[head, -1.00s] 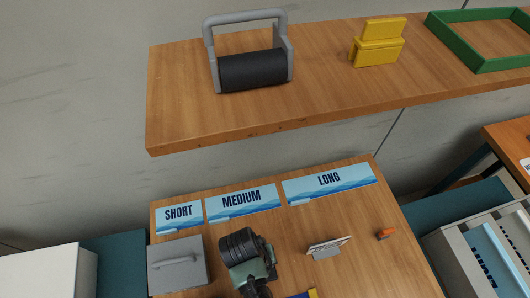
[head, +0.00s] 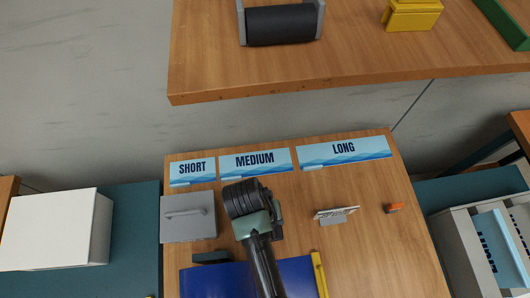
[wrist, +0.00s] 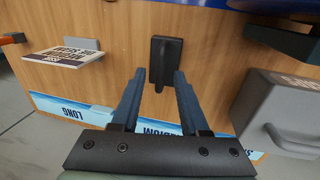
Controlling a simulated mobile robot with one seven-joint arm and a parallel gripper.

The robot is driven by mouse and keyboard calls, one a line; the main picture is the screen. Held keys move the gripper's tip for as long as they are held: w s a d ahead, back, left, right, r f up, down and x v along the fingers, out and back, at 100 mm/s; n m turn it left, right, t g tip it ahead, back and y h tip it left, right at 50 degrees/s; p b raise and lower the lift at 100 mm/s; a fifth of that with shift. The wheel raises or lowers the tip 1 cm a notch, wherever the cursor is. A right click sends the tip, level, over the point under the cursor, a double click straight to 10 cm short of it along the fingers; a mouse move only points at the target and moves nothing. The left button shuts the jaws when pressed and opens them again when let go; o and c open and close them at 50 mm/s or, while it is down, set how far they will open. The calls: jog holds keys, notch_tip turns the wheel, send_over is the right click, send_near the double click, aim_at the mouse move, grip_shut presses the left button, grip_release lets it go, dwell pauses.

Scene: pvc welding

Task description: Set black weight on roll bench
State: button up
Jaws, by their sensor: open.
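A black block with a raised handle, likely the black weight (wrist: 164,50), lies on the wooden bench top. In the wrist view it is between and just beyond the fingertips of my gripper (wrist: 160,74). The gripper is open, with a finger to either side of the block's near end; I cannot tell whether they touch it. In the head view my arm's end hides the block and the fingers. The wooden bench (head: 370,230) carries signs reading SHORT, MEDIUM (head: 255,160) and LONG. I cannot tell which surface is the roll bench.
A grey box with a handle (head: 188,218) stands left of my arm and a small sign stand (head: 336,214) right of it. A large blue item (head: 215,284) lies at the near edge. A wooden shelf (head: 370,50) overhangs behind, with a black roller (head: 280,25) in a grey frame.

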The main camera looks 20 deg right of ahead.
notch_tip(320, 180, up, 8)
jog(key=a, duration=0.1)
jog(key=shift+w+a+f, duration=0.2)
jog(key=shift+w+a, duration=0.05)
dwell(0.4)
